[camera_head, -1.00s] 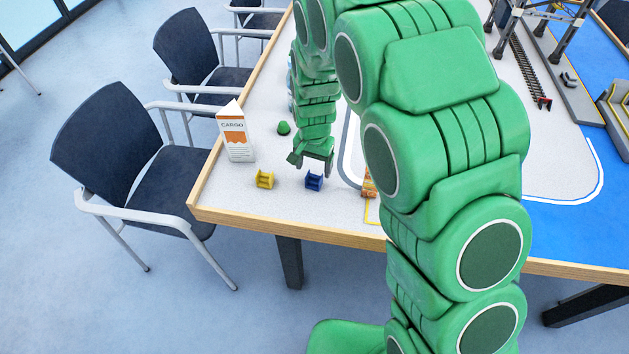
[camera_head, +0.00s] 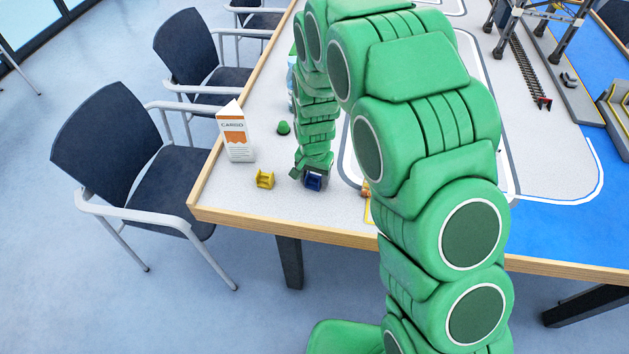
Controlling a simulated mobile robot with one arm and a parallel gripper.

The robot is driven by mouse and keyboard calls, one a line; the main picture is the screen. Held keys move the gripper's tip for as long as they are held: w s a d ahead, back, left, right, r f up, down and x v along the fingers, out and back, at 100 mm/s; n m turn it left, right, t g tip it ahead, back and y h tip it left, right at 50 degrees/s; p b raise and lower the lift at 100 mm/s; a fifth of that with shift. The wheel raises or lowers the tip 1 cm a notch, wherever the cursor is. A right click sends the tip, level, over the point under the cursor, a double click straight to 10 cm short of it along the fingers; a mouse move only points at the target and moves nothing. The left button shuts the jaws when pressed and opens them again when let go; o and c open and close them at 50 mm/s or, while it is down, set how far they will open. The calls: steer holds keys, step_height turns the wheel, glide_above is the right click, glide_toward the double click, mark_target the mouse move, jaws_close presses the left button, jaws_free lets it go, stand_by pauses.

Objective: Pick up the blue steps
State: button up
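The blue steps (camera_head: 313,183) are a small dark blue block on the light tabletop (camera_head: 275,205), near the table's front edge. My gripper (camera_head: 312,177) points down right at the blue steps, with its dark fingers around or just behind their upper part. The fingers partly hide the steps. I cannot tell whether the fingers have closed on them or whether they touch.
Yellow steps (camera_head: 264,179) stand close to the left of the blue ones. A white and orange cargo carton (camera_head: 236,137) and a green piece (camera_head: 283,128) stand behind. An orange item (camera_head: 366,189) is partly hidden by my arm at right. The wooden table edge (camera_head: 290,230) is in front.

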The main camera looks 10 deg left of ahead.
mark_target(314, 181)
steer(key=c, duration=0.7)
steer(key=shift+r, duration=0.55)
step_height(314, 181, up, 2)
steer(key=shift+r, duration=0.15)
steer(key=s+d+r, duration=0.2)
steer(key=s+r, duration=0.1)
steer(key=s, duration=0.1)
steer(key=s+d+r, duration=0.2)
steer(key=s+r, duration=0.1)
steer(key=s, duration=0.1)
steer(key=s+d+r, duration=0.2)
steer(key=s+r, duration=0.1)
steer(key=s, duration=0.1)
steer(key=shift+s+r, duration=0.3)
steer(key=shift+s, duration=0.05)
